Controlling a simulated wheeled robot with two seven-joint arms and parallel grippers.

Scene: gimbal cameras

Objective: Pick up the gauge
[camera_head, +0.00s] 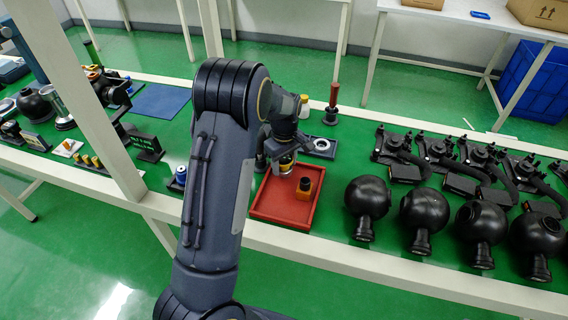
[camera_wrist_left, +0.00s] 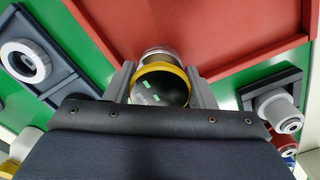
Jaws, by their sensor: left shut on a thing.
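The gauge (camera_wrist_left: 162,86) is a short round piece with a yellow ring, a silver rim and a dark face with green marks. My left gripper (camera_wrist_left: 161,88) is shut on it, one grey finger on each side. In the head view the gauge (camera_head: 285,162) shows by the far left part of the red tray (camera_head: 270,207), partly hidden by my left gripper (camera_head: 284,168). I cannot tell whether it touches the tray. My right gripper is not in view.
An orange and black block (camera_head: 304,188) stands in the red tray. A dark holder with a white ring (camera_head: 320,146) lies behind it. Black round housings (camera_head: 368,197) stand to the right. A blue-and-white piece (camera_head: 181,175) is at the left. The tray's front is clear.

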